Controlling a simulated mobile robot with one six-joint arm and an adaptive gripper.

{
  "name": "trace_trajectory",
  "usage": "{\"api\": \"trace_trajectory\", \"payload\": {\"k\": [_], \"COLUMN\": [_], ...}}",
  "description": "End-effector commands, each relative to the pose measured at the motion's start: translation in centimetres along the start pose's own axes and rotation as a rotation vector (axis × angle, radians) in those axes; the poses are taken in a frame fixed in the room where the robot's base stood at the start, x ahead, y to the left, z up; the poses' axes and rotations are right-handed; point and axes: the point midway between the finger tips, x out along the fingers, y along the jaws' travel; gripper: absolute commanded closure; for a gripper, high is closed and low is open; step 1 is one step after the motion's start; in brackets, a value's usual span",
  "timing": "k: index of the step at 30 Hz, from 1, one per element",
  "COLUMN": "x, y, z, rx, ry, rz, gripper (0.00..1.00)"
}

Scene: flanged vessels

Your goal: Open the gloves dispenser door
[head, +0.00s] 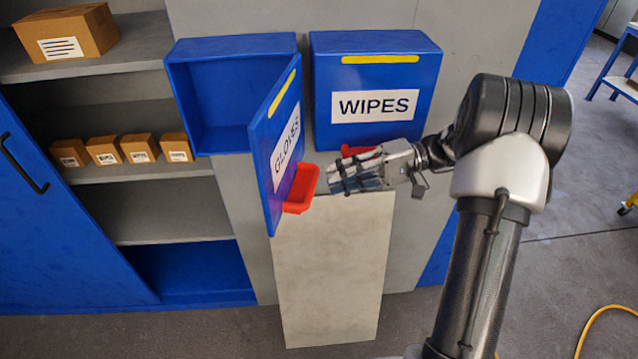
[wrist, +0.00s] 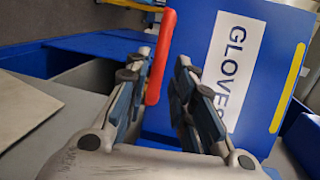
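The blue gloves dispenser (head: 215,130) hangs on the grey wall. Its door (head: 268,190) with the GLOVES label stands swung far out on its right side, and the box behind it looks empty. The door also fills the right of the wrist view (wrist: 202,35). A red handle (head: 303,188) sticks out from the door's lower part; in the wrist view the handle (wrist: 165,45) shows at the gap between the fingertips. My gripper (head: 332,176) is open, its fingertips close to the handle from the right. I cannot tell whether they touch it.
The closed blue WIPES dispenser (head: 375,75) hangs just right, its red handle partly hidden behind my gripper. A pale panel (head: 330,275) stands below. Shelves with cardboard boxes (head: 140,148) are at the left. A yellow cable (head: 590,325) lies on the floor at the right.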

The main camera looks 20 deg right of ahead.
Motion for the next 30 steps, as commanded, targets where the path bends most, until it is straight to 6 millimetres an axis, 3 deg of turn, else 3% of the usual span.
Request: {"api": "trace_trajectory", "payload": {"k": [6, 11, 20, 27, 30], "x": [-4.1, -5.4, -5.7, -5.5, -4.6], "y": [0.1, 0.0, 0.0, -0.1, -0.7], "z": [0.0, 0.0, 0.0, 0.1, 0.5], "rx": [0.0, 0.0, 0.0, 0.001, 0.013], "ry": [0.002, 0.0, -0.001, -0.002, -0.021], "rz": [0.001, 0.001, 0.0, 0.004, 0.042], "gripper": [0.77, 0.77, 0.77, 0.92, 0.99]}}
